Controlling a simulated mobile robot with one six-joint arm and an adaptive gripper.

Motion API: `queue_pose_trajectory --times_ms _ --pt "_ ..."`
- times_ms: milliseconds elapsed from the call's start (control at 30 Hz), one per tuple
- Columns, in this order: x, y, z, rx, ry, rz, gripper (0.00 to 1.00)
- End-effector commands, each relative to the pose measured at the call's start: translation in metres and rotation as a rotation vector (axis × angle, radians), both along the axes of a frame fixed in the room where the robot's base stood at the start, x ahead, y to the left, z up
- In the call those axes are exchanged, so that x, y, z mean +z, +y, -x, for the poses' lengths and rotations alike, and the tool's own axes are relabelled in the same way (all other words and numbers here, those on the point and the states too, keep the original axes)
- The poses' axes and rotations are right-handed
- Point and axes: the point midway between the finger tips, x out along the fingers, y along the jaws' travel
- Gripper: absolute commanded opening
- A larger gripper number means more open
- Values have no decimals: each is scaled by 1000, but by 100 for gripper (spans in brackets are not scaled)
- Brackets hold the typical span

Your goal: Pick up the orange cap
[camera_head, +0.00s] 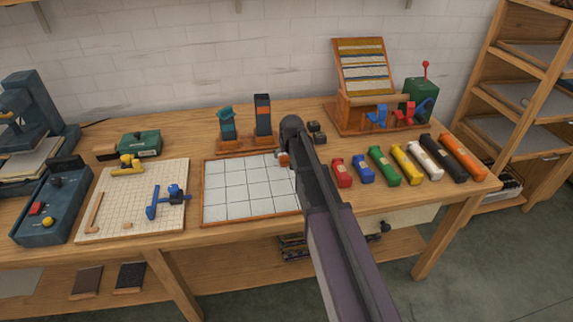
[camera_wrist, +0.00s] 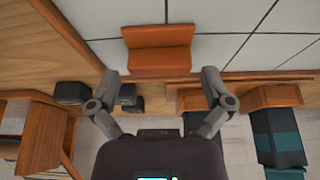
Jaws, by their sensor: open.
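An orange piece that looks like the orange cap (camera_wrist: 158,50) lies on the edge of the white gridded tray (camera_wrist: 240,15) in the wrist view. It shows as a small orange patch (camera_head: 284,159) in the head view, partly hidden by my arm. My gripper (camera_wrist: 160,74) is open, with its two fingers spread to either side of the cap's line and nothing between them. In the head view, my gripper (camera_head: 287,148) is over the tray's right back corner, close to the cap; its fingers are hard to make out.
Right of my arm lies a row of coloured rolls, ending in an orange roll (camera_head: 462,157). Small dark blocks (camera_head: 316,130) sit beside my gripper. A pegboard (camera_head: 135,205) lies left.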

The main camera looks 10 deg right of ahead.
Motion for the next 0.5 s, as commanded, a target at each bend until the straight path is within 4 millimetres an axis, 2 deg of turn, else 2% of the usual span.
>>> queue_pose_trajectory --times_ms 133,500 --pt "-10 0 -4 0 0 0 100" --pt "-11 0 -4 0 0 0 100"
